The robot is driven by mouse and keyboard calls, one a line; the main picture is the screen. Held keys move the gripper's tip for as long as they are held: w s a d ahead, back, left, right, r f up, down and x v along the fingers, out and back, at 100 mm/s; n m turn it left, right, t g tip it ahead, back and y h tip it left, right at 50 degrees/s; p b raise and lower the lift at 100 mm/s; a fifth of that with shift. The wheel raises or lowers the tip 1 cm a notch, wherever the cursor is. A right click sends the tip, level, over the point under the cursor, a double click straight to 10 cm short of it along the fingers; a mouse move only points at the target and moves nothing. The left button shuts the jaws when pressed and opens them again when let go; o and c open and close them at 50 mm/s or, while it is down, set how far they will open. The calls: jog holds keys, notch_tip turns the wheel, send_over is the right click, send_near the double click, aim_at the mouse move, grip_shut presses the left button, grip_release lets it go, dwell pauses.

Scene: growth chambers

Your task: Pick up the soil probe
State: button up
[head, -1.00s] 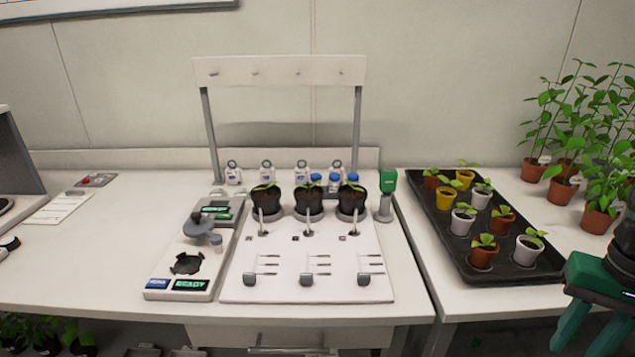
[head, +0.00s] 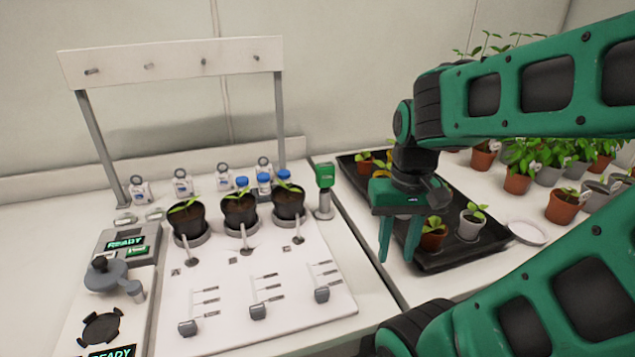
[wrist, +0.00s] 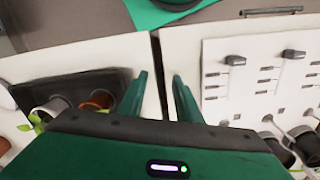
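What looks like the soil probe (head: 325,177) has a green head with a small pale display. It stands upright in a grey holder (head: 324,208) at the right edge of the left bench, right of the potted seedlings. My gripper (head: 396,260) points down over the gap between the benches and the front of the black tray, to the right and nearer than the probe. In the wrist view its two green fingers (wrist: 160,75) are apart with nothing between them. I cannot make out the probe in the wrist view.
A white board with three black pots (head: 239,209) and sliders fills the left bench beside the probe. A black tray (head: 455,258) of small pots lies beneath my gripper. A rack frame (head: 170,62) rises behind the pots. More potted plants (head: 517,184) stand at right.

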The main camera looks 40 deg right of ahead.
jog(key=shift+o, duration=2)
jog(key=shift+d+r+n, duration=0.1)
jog(key=shift+r+n, duration=0.4)
jog(key=shift+r, duration=0.35)
jog(key=n, duration=2)
send_near(326, 164)
jog(key=shift+s+a+f, duration=0.2)
jog(key=shift+a, duration=0.1)
jog(key=shift+w+f, duration=0.1)
jog(key=shift+w, duration=0.1)
notch_tip(326, 164, down, 5)
jog(key=shift+s+d+f, duration=0.1)
jog(key=shift+s+f, duration=0.05)
jog(key=shift+f, duration=2.55)
